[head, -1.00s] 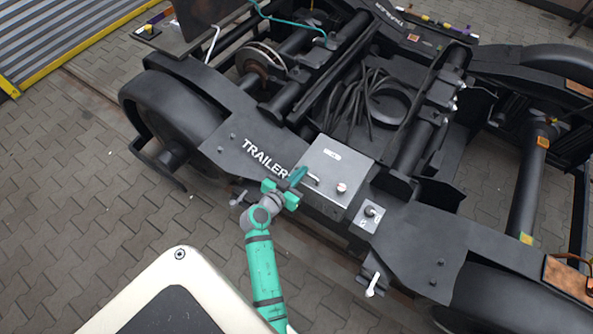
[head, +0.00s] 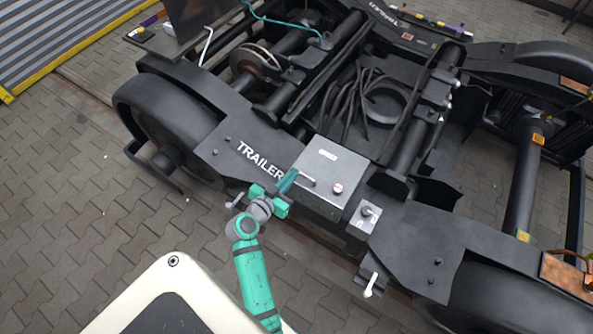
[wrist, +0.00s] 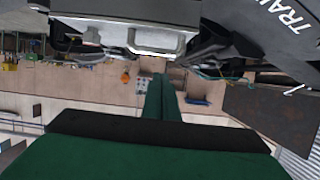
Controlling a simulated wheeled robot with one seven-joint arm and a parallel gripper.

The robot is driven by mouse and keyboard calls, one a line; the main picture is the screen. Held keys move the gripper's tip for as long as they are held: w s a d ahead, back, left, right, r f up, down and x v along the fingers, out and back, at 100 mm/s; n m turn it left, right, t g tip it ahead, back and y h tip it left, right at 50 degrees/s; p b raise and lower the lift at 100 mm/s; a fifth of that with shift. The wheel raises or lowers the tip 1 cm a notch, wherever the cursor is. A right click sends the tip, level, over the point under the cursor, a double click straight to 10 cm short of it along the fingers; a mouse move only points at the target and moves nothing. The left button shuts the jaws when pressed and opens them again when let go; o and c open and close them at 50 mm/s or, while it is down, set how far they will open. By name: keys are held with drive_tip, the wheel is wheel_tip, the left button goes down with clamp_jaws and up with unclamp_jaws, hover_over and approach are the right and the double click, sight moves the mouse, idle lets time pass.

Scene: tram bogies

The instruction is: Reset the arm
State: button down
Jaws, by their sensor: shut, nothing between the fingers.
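My green arm reaches up from the bottom of the head view. My gripper (head: 289,181) is at its end, beside the left edge of a grey control box (head: 325,180) on the black bogie frame (head: 240,150). The fingers are together with nothing between them. In the head view they overlap the box's left edge, and I cannot tell whether they touch it. In the wrist view the green fingers (wrist: 160,98) point away from the camera, closed together, below the underside of a grey box-like part (wrist: 120,35).
A small grey switch box (head: 363,219) sits right of the control box. A white-tipped lever (head: 372,284) hangs at the frame's lower edge. Black wheels (head: 165,125) and cables lie around the frame. Paved floor (head: 60,200) is free at the left.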

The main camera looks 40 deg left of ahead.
drive_tip(key=shift+s+d+f, duration=0.1)
drive_tip(key=shift+s+d, duration=0.05)
drive_tip(key=shift+s, duration=0.8)
drive_tip(key=shift+s+d+f, duration=0.1)
drive_tip(key=shift+s+d, duration=0.1)
drive_tip(key=shift+s, duration=0.8)
drive_tip(key=shift+s+d+f, duration=0.1)
drive_tip(key=shift+s+d, duration=0.05)
drive_tip(key=shift+s, duration=0.8)
drive_tip(key=s+d+f+n+g+y, duration=0.1)
drive_tip(key=s+d+f, duration=0.2)
drive_tip(key=d, duration=0.5)
drive_tip(key=s+d+f+g, duration=0.1)
drive_tip(key=s+d+f, duration=0.15)
drive_tip(key=d, duration=0.45)
drive_tip(key=s+d+r+m+t+h, duration=0.1)
drive_tip(key=s+d+r, duration=0.5)
drive_tip(key=d+r, duration=0.2)
drive_tip(key=s+d+r+m+t+h, duration=0.1)
drive_tip(key=s+d+r+t+h, duration=0.1)
drive_tip(key=s+d+r, duration=0.4)
drive_tip(key=d+r, duration=0.3)
drive_tip(key=shift+s+d, duration=0.25)
drive_tip(key=shift+d, duration=0.15)
drive_tip(key=shift+r, duration=0.1)
